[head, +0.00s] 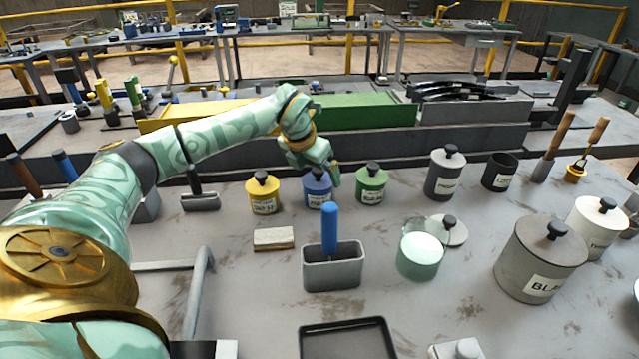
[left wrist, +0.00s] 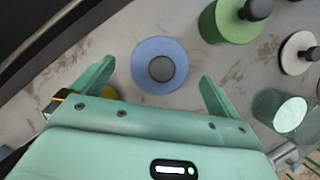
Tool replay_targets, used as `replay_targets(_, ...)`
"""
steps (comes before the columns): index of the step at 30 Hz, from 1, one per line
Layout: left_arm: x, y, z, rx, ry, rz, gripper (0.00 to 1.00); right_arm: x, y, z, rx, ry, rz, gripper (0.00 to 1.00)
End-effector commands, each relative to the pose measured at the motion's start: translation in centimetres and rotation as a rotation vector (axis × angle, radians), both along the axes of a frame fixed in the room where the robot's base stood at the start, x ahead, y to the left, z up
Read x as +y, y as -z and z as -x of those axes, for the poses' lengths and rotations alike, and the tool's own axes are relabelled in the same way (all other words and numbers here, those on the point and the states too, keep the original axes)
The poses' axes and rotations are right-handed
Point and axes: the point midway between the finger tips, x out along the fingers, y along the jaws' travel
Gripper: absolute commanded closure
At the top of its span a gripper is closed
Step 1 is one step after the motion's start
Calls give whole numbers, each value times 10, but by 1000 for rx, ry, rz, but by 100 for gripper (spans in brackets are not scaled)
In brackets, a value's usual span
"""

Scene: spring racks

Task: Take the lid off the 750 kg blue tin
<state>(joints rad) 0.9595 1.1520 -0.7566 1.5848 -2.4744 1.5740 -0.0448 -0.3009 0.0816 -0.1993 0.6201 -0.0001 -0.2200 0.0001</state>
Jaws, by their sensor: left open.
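The blue tin (head: 318,190) stands on the grey table between a yellow tin (head: 262,193) and a green tin (head: 371,184). Its lid with a dark round knob is on it; the left wrist view shows the blue lid (left wrist: 160,66) and knob (left wrist: 160,68) from above. My left gripper (head: 328,172) is over the blue tin and hides part of its top. In the left wrist view my left gripper (left wrist: 153,82) is open, with one finger on each side of the lid and nothing between them clearly gripped. My right gripper is not in view.
A blue-handled tool stands in a grey holder (head: 333,274) in front. A pale block (head: 273,238), a glass jar (head: 420,257) and its loose lid (head: 448,231) lie nearby. A dark grey canister (head: 444,176) and a large grey canister (head: 540,262) stand to the right.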

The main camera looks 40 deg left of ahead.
Motion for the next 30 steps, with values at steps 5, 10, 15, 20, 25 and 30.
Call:
replay_targets(5, 0, 21, -8, 2, -1, 2, 1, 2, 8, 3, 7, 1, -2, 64)
replay_targets(10, 1, 19, -8, 0, -1, 0, 3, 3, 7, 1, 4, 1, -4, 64)
replay_targets(15, 1, 19, -8, 0, 0, 0, 49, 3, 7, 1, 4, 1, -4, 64)
replay_targets(20, 1, 19, -8, 0, 0, 0, 50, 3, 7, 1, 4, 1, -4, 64)
replay_targets(25, 1, 17, -8, -1, 0, 0, 50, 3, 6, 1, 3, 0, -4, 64)
replay_targets(30, 1, 0, -8, -5, 0, -1, 50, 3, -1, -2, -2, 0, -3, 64)
